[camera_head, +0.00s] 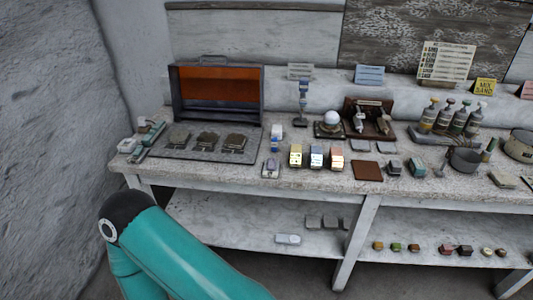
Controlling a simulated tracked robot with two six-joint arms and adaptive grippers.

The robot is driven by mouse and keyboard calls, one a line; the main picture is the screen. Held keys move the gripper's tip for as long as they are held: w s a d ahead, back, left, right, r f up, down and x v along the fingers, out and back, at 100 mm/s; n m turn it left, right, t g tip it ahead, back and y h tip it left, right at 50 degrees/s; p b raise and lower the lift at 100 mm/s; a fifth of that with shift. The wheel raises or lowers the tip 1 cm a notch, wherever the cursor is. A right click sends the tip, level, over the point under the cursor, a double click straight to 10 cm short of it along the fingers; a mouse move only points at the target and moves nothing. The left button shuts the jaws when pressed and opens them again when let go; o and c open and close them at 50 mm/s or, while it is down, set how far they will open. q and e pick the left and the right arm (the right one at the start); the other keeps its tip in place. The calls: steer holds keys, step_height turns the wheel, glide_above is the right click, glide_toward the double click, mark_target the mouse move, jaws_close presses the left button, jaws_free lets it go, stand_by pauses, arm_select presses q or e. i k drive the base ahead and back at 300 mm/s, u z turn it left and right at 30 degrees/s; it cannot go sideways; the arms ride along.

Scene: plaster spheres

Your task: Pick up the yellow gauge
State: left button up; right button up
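I cannot make out for certain which object is the yellow gauge. The likeliest is a small block with a yellowish face (295,156), standing upright at the front of the workbench (215,170). It is leftmost in a row of three, beside a bluish block (316,157) and a reddish block (336,157). All three are small in the picture and their faces cannot be read. My teal arm link fills the lower left, in front of the bench. Neither of my grippers is in view.
A dark case with an orange panel (217,87) stands at the back left. A brown square pad (367,170) lies right of the blocks. Bottles (445,117) and a dark pot (464,159) stand further right. A lower shelf (245,222) holds small pieces.

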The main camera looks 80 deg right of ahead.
mark_target(295, 155)
steer(key=u, duration=0.05)
steer(key=i, duration=0.3)
steer(key=z, duration=3.3)
steer(key=k, duration=0.35)
steer(key=z, duration=0.4)
steer(key=i, duration=1.5)
steer(key=u, duration=0.4)
